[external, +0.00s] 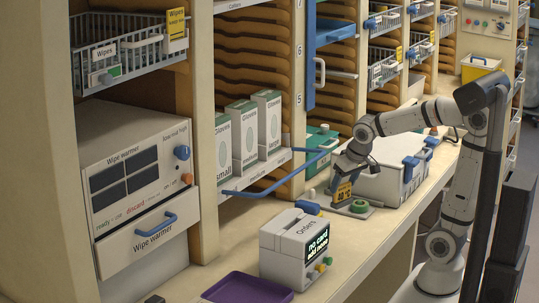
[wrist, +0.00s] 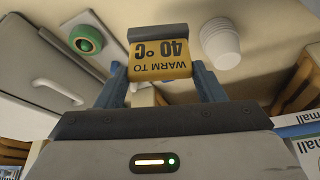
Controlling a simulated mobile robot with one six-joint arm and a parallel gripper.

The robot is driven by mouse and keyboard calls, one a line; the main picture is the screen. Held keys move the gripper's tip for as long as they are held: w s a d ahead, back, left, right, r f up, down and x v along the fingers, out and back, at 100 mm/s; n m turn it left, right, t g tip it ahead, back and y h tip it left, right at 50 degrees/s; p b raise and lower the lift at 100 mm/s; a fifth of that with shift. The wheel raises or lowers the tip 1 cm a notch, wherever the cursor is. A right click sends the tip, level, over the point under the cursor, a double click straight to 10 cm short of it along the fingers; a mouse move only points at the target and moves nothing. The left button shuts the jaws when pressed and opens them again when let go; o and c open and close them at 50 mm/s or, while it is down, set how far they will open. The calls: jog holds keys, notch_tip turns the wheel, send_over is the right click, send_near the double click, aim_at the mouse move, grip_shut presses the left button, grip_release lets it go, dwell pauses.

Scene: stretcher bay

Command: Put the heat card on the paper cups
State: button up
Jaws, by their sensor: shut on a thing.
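My gripper (external: 347,172) is shut on the heat card (external: 343,192), a yellow card with dark print. In the wrist view the heat card (wrist: 160,62) reads "WARM TO 40 °C" upside down and sits between the blue fingers of my gripper (wrist: 160,84). A grey strip runs along its far edge. The paper cups (wrist: 221,43) are a white nested stack, to the right of the card in the wrist view and apart from it. I cannot clearly pick out the cups in the external view.
A green ring (external: 359,206) lies on a grey plate by the card. A white case (external: 385,180) with blue latches stands behind. The order printer (external: 294,250) and purple tray (external: 247,289) are nearer on the counter. Glove boxes (external: 245,135) stand on the shelf, near a blue rail.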

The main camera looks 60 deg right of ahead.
jog(key=s+a+n+y+p, duration=0.1)
jog(key=s+a+n+p, duration=0.1)
jog(key=s+a+n, duration=0.5)
jog(key=w+m+p, duration=0.1)
jog(key=w, duration=0.5)
jog(key=w+a+m+p, duration=0.1)
jog(key=w, duration=0.5)
jog(key=w+m+p, duration=0.1)
jog(key=w, duration=0.5)
jog(key=shift+w+a+f+p, duration=0.3)
jog(key=shift+a, duration=0.05)
jog(key=shift+s, duration=0.1)
jog(key=shift+s, duration=0.1)
jog(key=shift+f, duration=0.1)
jog(key=shift+f, duration=0.3)
jog(key=o, duration=1.2)
jog(key=shift+r, duration=0.15)
